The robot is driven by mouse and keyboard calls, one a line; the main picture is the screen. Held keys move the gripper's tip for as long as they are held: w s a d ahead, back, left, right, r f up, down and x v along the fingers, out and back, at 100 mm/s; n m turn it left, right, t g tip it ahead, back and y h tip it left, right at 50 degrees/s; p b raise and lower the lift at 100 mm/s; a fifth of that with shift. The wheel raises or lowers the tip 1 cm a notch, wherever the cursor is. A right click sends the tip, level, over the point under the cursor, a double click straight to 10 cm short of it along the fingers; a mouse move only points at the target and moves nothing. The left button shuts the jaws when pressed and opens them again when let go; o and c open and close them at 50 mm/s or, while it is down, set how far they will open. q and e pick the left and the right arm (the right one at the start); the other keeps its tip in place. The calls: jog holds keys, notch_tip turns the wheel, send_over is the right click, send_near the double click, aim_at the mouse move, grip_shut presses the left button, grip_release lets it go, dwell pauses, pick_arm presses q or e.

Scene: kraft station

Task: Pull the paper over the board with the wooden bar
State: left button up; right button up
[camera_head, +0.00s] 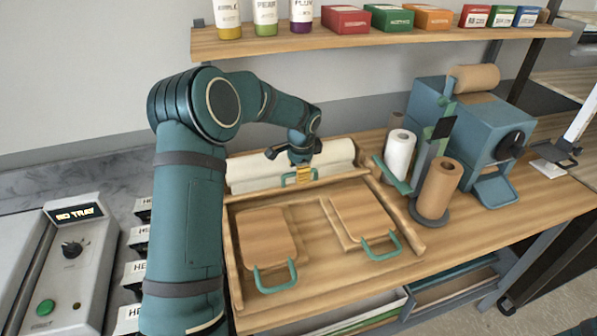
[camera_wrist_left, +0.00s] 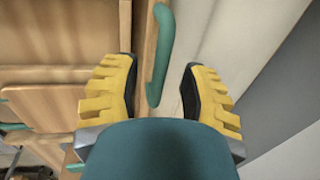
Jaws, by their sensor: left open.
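The wooden bar (camera_head: 322,183) lies along the back of the board (camera_head: 311,222), in front of the cream paper roll (camera_head: 250,173). A teal handle (camera_head: 287,181) is fixed to the bar. My left gripper (camera_head: 303,174) is at the bar's handle. In the left wrist view, its yellow fingers (camera_wrist_left: 158,70) are open, one on each side of the teal handle (camera_wrist_left: 161,45). They do not appear closed on it. The bar (camera_wrist_left: 145,30) and pale paper (camera_wrist_left: 205,40) also show there. My right gripper is out of view.
Two wooden paddles with teal handles, left (camera_head: 266,240) and right (camera_head: 362,217), lie on the board. Paper rolls on a stand (camera_head: 438,188) and a blue machine (camera_head: 480,120) stand to the right. A shelf (camera_head: 370,40) with bottles and boxes hangs above.

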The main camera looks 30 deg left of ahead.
pick_arm(q)
jog(key=shift+f, duration=0.25)
grip_shut()
jog(key=shift+s+d, duration=0.1)
